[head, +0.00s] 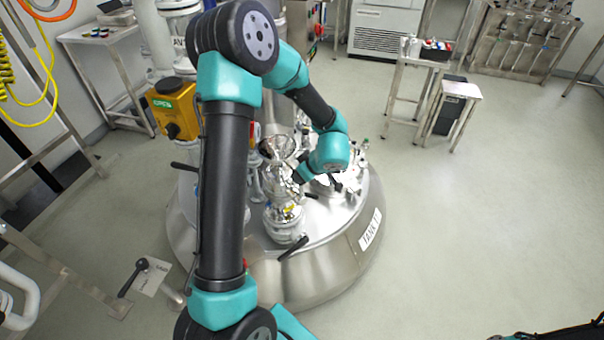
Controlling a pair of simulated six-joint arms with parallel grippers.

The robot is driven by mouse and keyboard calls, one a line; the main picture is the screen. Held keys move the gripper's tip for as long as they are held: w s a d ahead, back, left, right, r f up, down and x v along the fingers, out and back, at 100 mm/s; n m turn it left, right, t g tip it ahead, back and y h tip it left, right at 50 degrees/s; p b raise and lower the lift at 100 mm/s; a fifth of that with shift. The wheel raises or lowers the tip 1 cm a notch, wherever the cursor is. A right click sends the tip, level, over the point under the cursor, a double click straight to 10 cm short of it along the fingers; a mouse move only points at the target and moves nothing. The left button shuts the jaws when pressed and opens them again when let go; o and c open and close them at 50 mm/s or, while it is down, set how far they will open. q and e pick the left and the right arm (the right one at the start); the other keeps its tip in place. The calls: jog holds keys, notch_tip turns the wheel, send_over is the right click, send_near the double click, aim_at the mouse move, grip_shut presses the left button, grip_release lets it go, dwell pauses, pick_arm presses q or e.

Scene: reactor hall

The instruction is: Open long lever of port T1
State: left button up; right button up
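The steel tank (325,255) has a white label (370,230) on its side that seems to read TANK T1. A glass and metal port assembly (284,215) stands on its lid, with a black-handled lever (293,248) low at its front. I cannot tell for sure which lever is the long one of port T1. My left arm reaches over the tank and bends down to the fittings. My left gripper (298,175) is at the arm's end, beside the port assembly's upper part; its fingers are too small and hidden to read. My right gripper is out of view.
A yellow box (174,108) with a black knob stands left of my arm. Another black lever (134,276) sits at a plate left of the tank. More glassware and fittings crowd the lid. The floor (470,230) on the right is clear.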

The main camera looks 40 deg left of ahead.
pick_arm(q)
jog(key=shift+o, duration=0.5)
jog(key=shift+d, duration=0.1)
jog(key=v, duration=1.7)
jog(key=shift+r, duration=0.15)
jog(key=w+f+m+t+h, duration=0.25)
jog(key=f+m+t, duration=0.55)
jog(key=f, duration=1.1)
jog(key=s+d+f+m+g+h, duration=0.3)
jog(key=s+d+f+m+h, duration=0.1)
jog(key=s+d+f, duration=0.1)
jog(key=s+d+f+m+g+h, duration=0.4)
jog(key=s+f, duration=0.4)
jog(key=f, duration=0.2)
jog(key=shift+s+d+f, duration=0.2)
jog(key=shift+d+f, duration=0.1)
jog(key=shift+d, duration=0.45)
jog(key=shift+h, duration=0.25)
